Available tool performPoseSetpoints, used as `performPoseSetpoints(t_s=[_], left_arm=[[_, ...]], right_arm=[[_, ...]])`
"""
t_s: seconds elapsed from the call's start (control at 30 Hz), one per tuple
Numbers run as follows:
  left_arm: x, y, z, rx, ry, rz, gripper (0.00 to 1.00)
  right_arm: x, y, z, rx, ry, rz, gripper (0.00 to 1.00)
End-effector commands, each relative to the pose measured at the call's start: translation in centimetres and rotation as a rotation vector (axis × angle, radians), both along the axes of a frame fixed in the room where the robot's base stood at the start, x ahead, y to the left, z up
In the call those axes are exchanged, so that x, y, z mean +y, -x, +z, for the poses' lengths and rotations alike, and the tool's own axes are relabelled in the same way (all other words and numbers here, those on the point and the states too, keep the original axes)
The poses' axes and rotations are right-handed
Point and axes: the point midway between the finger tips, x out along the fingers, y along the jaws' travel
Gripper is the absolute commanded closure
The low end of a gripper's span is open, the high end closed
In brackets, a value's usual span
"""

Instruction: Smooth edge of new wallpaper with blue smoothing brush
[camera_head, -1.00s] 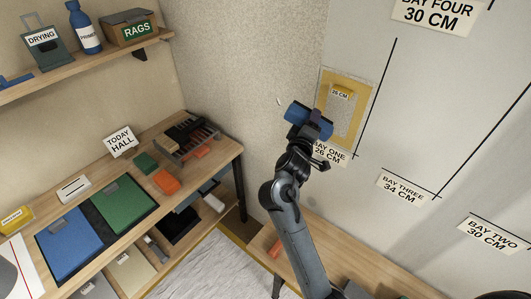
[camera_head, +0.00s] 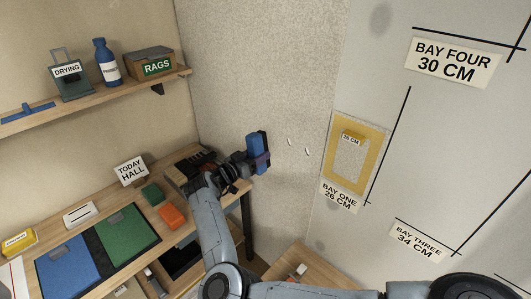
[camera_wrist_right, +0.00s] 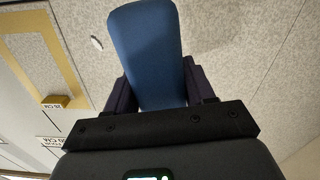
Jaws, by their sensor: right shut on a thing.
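My right gripper (camera_head: 254,161) is shut on the blue brush (camera_head: 257,145), held upright in front of the speckled wallpaper, left of the yellow-framed sample. In the right wrist view the brush (camera_wrist_right: 146,55) stands between the dark jaws (camera_wrist_right: 150,88). I cannot tell whether it touches the wall. The speckled wallpaper (camera_head: 260,70) covers the wall section by the corner. Two small pale marks (camera_head: 298,147) show on it, right of the brush. The yellow frame (camera_head: 334,150) hangs around a speckled patch above the "BAY ONE 26 CM" label (camera_head: 340,197). My left gripper is out of view.
A wooden table (camera_head: 105,195) at left holds blue and green pads, an orange block (camera_head: 172,216) and a "TODAY HALL" sign (camera_head: 131,171). A shelf (camera_head: 100,97) above carries a bottle, a rags box and a blue tool (camera_head: 28,113). Bare grey wall (camera_head: 385,60) lies right.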

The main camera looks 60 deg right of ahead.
Motion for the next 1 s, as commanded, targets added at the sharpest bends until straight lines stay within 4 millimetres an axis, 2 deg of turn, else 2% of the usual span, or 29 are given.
performPoseSetpoints(t_s=[0.5, 1.0], left_arm=[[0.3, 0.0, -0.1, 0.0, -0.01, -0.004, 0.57], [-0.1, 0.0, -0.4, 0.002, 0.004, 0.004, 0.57]], right_arm=[[0.2, -0.1, 0.1, -0.002, 0.005, 0.0, 0.78], [-4.2, 0.7, 0.1, -0.002, 0.005, 0.0, 0.78]])
